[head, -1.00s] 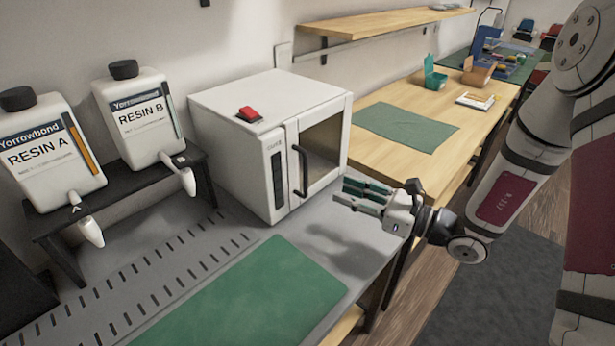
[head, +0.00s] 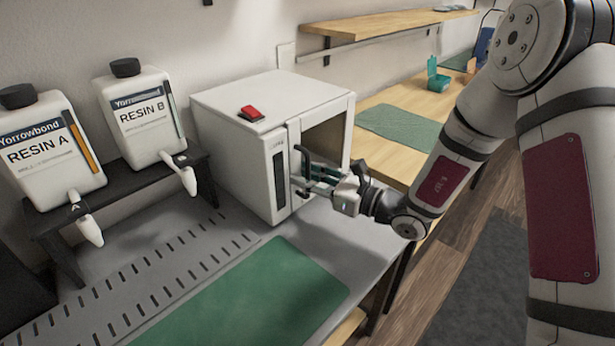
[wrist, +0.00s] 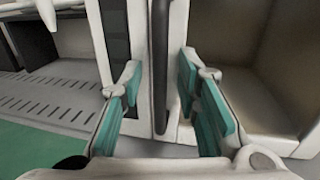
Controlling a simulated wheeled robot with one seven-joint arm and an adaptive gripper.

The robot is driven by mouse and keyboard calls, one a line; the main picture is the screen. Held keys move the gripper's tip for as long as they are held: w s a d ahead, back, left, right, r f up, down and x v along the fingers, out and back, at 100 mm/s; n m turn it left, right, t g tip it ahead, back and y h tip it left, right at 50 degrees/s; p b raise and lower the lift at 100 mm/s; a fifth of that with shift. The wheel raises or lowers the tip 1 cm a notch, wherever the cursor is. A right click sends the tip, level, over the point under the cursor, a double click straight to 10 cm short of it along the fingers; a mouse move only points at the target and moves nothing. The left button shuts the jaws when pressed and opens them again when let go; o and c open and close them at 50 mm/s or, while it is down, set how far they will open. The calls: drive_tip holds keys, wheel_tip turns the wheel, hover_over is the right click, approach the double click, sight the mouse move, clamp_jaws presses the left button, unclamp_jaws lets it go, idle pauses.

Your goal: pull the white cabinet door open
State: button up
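The black vertical handle (head: 303,165) is at the door's left side. My gripper (head: 305,178) is at the handle's lower part. In the wrist view the dark handle (wrist: 160,70) runs between my two green-padded fingers (wrist: 160,100), which are apart with visible gaps on both sides. The head view partly hides the handle's lower end behind the fingers.
Two resin bottles (head: 55,145) (head: 145,115) stand on a black rack (head: 110,205) at left, their nozzles hanging forward. A red switch (head: 250,113) is on the cabinet top. A green mat (head: 245,300) lies in front. A wooden table (head: 385,95) is beyond at right.

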clamp_jaws()
drive_tip(key=shift+d, duration=0.15)
